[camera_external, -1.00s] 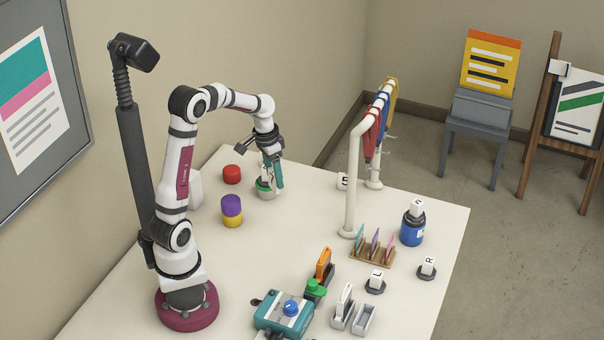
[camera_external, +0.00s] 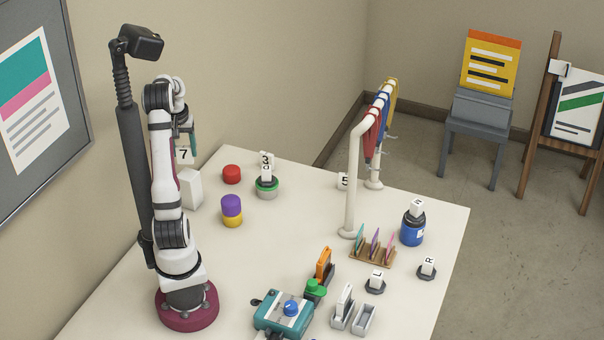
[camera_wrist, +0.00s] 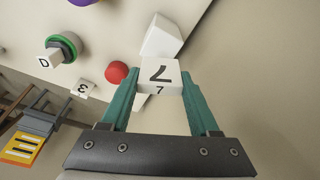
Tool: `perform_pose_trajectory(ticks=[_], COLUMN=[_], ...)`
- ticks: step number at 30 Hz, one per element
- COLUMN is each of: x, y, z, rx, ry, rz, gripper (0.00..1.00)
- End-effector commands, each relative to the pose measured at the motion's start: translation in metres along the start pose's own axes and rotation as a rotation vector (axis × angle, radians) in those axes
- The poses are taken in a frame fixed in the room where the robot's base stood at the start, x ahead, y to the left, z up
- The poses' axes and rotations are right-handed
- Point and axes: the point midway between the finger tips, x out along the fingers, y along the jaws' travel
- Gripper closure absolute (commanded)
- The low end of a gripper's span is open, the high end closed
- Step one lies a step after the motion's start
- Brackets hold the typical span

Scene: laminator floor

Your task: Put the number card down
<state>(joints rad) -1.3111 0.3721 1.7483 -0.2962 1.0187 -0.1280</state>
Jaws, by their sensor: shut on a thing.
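My gripper (camera_external: 186,138) is raised at the left, near the back wall. Its teal fingers are shut on a white number card (camera_external: 183,155) marked 7. In the wrist view, my gripper (camera_wrist: 159,78) has one finger on each side of the 7 card (camera_wrist: 160,70). A white block (camera_external: 191,190) stands on the table below the held card; it also shows beyond the card in the wrist view (camera_wrist: 162,36). Whether card and block touch cannot be told.
A red disc (camera_external: 232,174) and a purple-and-yellow stack (camera_external: 231,210) stand right of the block. A green-topped pot (camera_external: 267,189) bears a card, with a 3 card (camera_external: 265,157) behind it. The white rack (camera_external: 353,180) rises farther right.

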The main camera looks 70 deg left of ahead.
Motion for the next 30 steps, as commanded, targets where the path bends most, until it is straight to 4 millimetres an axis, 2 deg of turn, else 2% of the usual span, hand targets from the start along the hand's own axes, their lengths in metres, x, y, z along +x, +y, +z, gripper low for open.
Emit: perform_pose_trajectory(ticks=[3,6,16,17,18,21,30], x=[0.025,0.037,0.041,0.041,0.041,0.04,0.038], y=[-0.001,-0.001,0.0,0.0,0.0,0.0,0.0], z=[0.004,0.006,0.006,0.006,0.006,0.006,0.006], rx=[0.001,0.002,0.001,0.002,0.002,0.002,0.002], ry=[-0.006,-0.003,-0.002,-0.002,-0.002,-0.002,0.0], rz=[0.001,0.0,0.001,0.001,0.001,0.001,0.0], gripper=[0.93,0.93,0.93,0.35,0.28,0.09,0.08])
